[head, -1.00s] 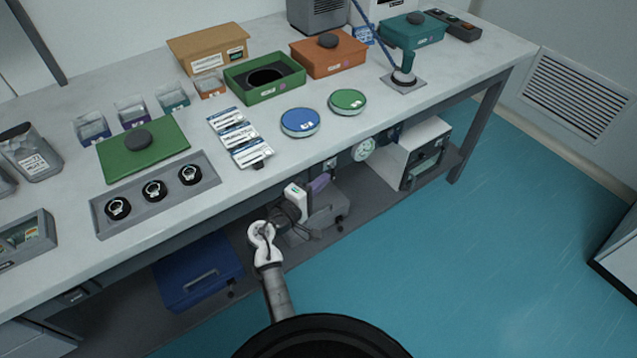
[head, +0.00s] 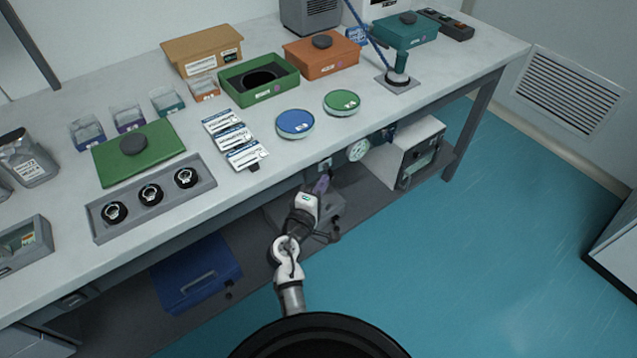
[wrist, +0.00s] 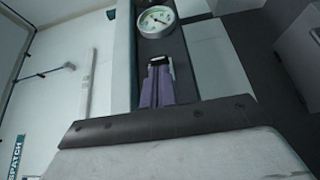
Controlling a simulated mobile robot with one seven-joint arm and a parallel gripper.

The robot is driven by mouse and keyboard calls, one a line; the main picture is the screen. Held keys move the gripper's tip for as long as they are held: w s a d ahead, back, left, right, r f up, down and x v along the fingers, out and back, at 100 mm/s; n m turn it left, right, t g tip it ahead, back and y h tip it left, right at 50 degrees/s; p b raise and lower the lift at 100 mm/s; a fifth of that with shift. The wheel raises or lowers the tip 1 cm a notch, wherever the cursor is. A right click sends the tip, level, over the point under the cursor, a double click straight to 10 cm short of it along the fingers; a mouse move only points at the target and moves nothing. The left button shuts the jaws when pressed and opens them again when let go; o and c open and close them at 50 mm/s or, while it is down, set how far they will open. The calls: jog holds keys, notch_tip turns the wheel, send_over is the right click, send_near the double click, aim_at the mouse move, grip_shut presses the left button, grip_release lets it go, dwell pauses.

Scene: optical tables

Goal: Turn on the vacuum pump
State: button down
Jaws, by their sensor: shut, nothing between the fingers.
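My gripper (head: 322,183) has purple fingers and is under the front edge of the table. In the wrist view its fingers (wrist: 159,80) are shut with nothing between them. Just beyond the fingertips is a small pale plate like a switch (head: 326,163); the fingers partly cover it in the wrist view, and I cannot tell its position or whether they touch. A round white dial gauge (head: 359,150) is to its right under the tabletop; it also shows in the wrist view (wrist: 156,21). No thing is clearly readable as the vacuum pump. A grey unit (head: 328,222) sits behind my arm, partly hidden.
The table (head: 400,112) overhangs my gripper, its top crowded with boxes and dishes. A white boxed instrument (head: 415,150) stands on the lower shelf to the right, a blue case (head: 196,272) to the left. The blue floor in front is clear.

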jog(key=d+b, duration=0.1)
jog(key=d, duration=0.2)
jog(key=shift+d, duration=0.2)
jog(key=shift+s+d, duration=0.1)
dwell(0.4)
